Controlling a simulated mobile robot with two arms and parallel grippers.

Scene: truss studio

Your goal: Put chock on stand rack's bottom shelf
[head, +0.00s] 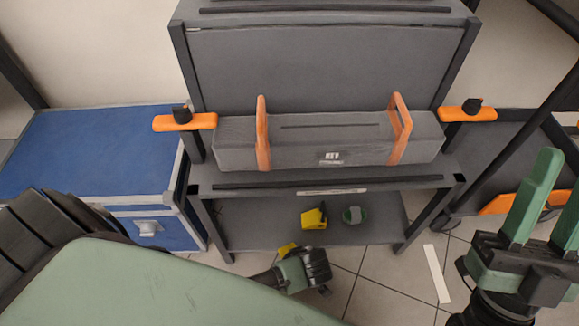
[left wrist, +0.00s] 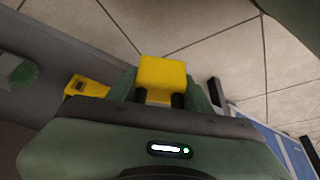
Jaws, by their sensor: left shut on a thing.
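My left gripper (head: 291,257) is shut on a yellow block, the chock (left wrist: 163,75). A small part of the chock (head: 286,249) shows in the head view beyond the gripper. It is held in front of the stand rack's bottom shelf (head: 255,222), near its front edge. In the left wrist view, floor tiles show behind the chock and the shelf lies to the left. My right gripper (head: 552,200) is open and empty at the right, its green fingers apart and pointing up.
A yellow item with a dark part (head: 314,218) and a round green item (head: 354,215) stand on the bottom shelf. A grey case with orange handles (head: 330,140) fills the shelf above. A blue case (head: 90,150) stands left. The shelf's left part is bare.

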